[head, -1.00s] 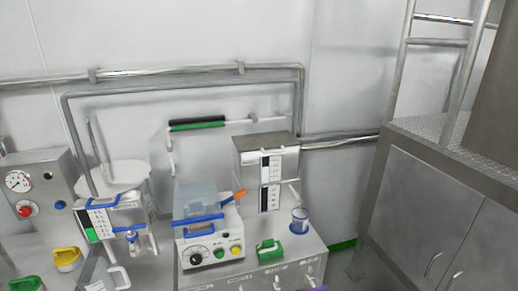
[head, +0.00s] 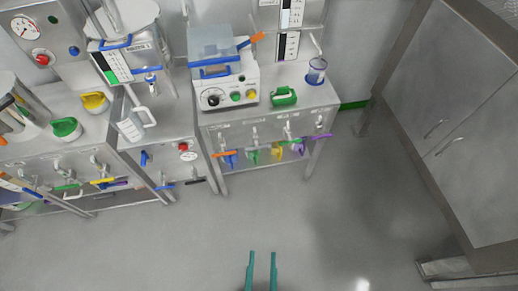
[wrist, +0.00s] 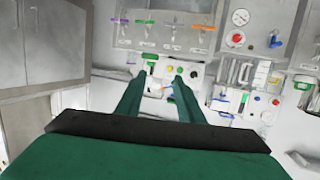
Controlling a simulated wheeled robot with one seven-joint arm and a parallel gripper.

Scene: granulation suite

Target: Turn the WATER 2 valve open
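The label WATER 2 cannot be read in either view, so I cannot tell which valve it is. One row of valves with coloured levers (head: 290,141) runs along the front panel of the middle bench, orange at the left and purple at the right. The same row shows small at the top of the wrist view (wrist: 172,25). Another row, with blue, green and yellow levers (head: 66,187), is on the left bench front. My gripper (head: 261,254) is open and empty, over bare floor at the bottom of the head view, well apart from the valves. Its fingers also show in the wrist view (wrist: 158,88).
The middle bench holds a white device with knobs (head: 225,88), a green-handled item (head: 283,96) and a clear beaker (head: 316,72). A grey cabinet (head: 452,120) stands at the right. A lower panel (head: 172,168) with a red button sits between benches. The floor (head: 180,240) in front is clear.

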